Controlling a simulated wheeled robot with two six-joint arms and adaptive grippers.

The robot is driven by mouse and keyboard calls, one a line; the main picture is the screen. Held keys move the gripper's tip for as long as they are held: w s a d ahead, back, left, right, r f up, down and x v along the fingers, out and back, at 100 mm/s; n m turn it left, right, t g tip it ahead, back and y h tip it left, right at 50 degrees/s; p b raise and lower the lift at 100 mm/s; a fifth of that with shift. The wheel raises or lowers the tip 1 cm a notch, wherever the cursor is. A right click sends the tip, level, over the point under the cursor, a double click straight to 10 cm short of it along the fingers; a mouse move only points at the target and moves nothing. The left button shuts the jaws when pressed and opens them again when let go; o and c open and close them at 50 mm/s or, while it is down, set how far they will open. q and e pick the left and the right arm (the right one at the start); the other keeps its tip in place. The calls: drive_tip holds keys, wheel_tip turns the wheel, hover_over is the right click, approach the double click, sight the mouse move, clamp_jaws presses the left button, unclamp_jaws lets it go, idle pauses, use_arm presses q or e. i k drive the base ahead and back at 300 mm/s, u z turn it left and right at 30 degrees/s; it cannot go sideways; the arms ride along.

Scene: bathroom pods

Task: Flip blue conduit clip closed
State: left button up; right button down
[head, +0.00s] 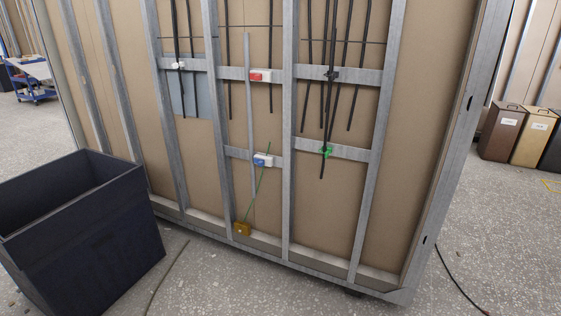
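The blue conduit clip (262,160), a small white and blue piece, sits on the lower cross rail of the wall frame, left of the middle stud. A grey conduit (249,110) runs upright just left of it, and a thin green wire (262,183) passes by it. The clip is too small to tell whether its flap is open or shut. Neither of my grippers shows in the head view.
A red and white clip (261,76) sits on the upper rail, a green clip (326,152) on the lower rail at right. A dark open bin (80,230) stands at front left. Floor before the wall is mostly clear.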

sight(261, 162)
drive_tip(key=u, duration=0.6)
drive_tip(key=k, duration=0.7)
drive_tip(key=u, duration=0.5)
drive_tip(key=i, duration=1.05)
drive_tip(key=z, duration=0.45)
drive_tip(key=i, duration=2.05)
drive_tip(key=z, duration=0.4)
